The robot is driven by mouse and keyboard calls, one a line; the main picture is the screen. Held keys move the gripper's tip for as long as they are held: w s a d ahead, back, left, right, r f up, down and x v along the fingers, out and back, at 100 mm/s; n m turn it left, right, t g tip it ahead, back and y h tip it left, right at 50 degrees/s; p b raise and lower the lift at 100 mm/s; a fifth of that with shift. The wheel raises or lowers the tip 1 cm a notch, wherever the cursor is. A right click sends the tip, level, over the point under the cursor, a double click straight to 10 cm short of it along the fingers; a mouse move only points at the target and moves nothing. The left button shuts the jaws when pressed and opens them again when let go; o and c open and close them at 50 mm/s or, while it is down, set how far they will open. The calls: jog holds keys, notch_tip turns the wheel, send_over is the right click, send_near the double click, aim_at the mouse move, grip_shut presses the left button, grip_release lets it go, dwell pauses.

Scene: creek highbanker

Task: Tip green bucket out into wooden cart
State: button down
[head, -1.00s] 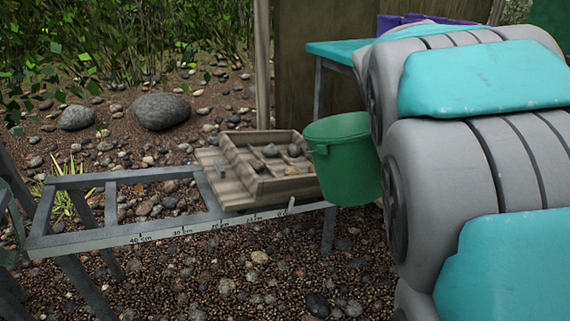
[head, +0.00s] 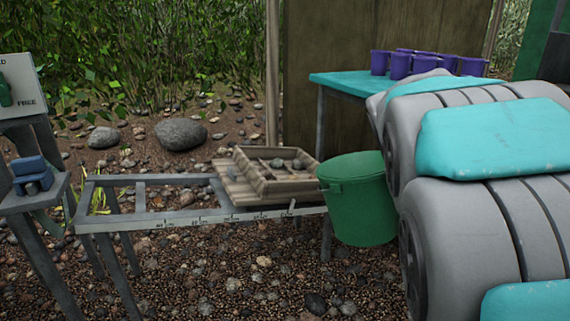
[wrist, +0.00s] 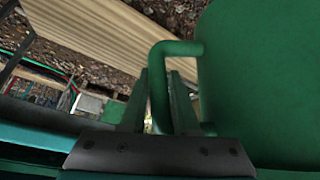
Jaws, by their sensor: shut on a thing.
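The green bucket (head: 357,205) hangs upright at the right end of the rail, just right of the wooden cart. Its contents cannot be made out. The wooden cart (head: 232,190) is a shallow divided tray on the metal rail, with stones in its compartments. In the wrist view my gripper (wrist: 160,100) is shut on the bucket's green handle, with the bucket wall (wrist: 260,80) to the right. The gripper is hidden behind my arm in the head view. Pale ribbed wood, probably the cart (wrist: 110,40), shows at upper left in the wrist view.
The metal rail (head: 150,220) with a marked scale runs left from the cart. Several purple cups (head: 400,66) stand on a turquoise table (head: 335,83) behind. A stand with a blue object (head: 32,172) is at left. Pebbly ground lies below.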

jog(key=shift+w+r, duration=0.15)
jog(key=w+a+r+g+p, duration=0.1)
jog(key=w+r+p, duration=0.2)
jog(key=w+p, duration=0.7)
jog(key=w+a+r+n+h+p, duration=0.1)
jog(key=w+p, duration=0.9)
jog(key=w, duration=1.1)
jog(key=shift+w+a+r+n+g+h, duration=0.35)
jog(key=shift+a+r, duration=0.25)
jog(key=shift+r, duration=0.6)
dwell(1.7)
jog(key=shift+p, duration=0.3)
jog(key=shift+r, duration=0.15)
dwell(0.3)
